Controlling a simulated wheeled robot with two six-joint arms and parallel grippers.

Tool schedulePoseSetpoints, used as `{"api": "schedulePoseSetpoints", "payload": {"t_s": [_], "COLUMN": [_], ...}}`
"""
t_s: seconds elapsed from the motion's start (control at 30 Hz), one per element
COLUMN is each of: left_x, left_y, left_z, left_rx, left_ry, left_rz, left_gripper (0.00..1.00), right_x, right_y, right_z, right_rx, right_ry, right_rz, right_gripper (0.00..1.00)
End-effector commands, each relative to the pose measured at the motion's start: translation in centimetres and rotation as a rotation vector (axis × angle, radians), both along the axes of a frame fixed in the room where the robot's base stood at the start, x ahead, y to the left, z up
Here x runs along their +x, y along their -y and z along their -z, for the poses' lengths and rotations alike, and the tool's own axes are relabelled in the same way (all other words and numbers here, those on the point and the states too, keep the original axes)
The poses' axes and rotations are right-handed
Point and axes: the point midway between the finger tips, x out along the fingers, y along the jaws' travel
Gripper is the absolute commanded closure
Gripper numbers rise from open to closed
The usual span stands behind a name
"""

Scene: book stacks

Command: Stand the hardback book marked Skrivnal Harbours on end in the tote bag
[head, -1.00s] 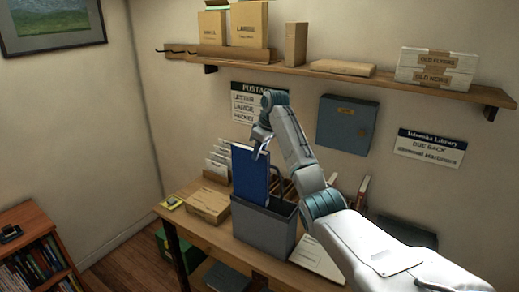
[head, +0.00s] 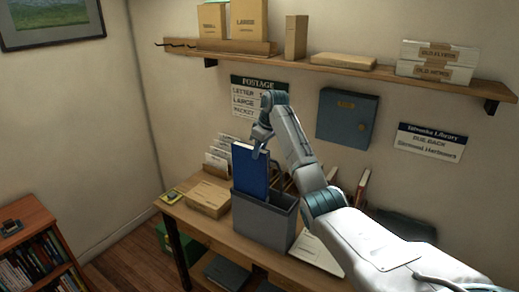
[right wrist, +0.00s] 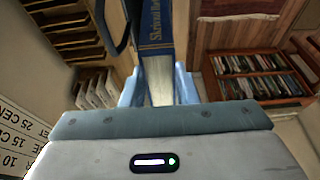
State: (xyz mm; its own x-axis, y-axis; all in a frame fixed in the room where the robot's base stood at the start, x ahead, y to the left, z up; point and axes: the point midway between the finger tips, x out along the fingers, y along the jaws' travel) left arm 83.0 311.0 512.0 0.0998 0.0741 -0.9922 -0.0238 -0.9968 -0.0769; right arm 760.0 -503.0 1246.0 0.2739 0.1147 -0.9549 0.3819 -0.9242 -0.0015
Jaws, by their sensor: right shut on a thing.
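The blue hardback book (head: 250,170) stands upright with its lower part inside the grey tote bag (head: 262,222) on the table. In the right wrist view its blue spine (right wrist: 155,30) shows lettering that starts "Skrivnal Har", partly cut off. My right gripper (head: 259,151) is shut on the book's upper edge, above the bag; its pale blue fingers (right wrist: 158,88) also show in the right wrist view. The book's lower end is hidden by the bag's front wall, so I cannot tell whether it touches the bottom. My left gripper is not in view.
A cardboard box (head: 207,199) and a file rack (head: 220,160) stand left of the bag. A white flat item (head: 315,252) lies to its right, beneath my arm. A loaded shelf (head: 350,75) runs along the wall above. A bookcase (head: 35,245) stands at the lower left.

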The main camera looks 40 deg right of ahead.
Motion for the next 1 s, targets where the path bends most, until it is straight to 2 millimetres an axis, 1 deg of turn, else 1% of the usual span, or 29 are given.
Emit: {"api": "schedulePoseSetpoints", "payload": {"t_s": [0.57, 1.0], "left_x": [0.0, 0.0], "left_y": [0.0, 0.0], "left_z": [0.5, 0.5], "left_rx": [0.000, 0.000], "left_ry": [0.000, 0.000], "left_rz": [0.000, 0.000], "left_gripper": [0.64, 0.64], "right_x": [0.0, 0.0], "right_y": [0.0, 0.0], "right_z": [2.0, 2.2], "right_rx": [0.000, 0.000], "right_ry": [0.002, 0.003], "right_rz": [-0.001, -0.001], "right_gripper": [1.00, 1.00]}}
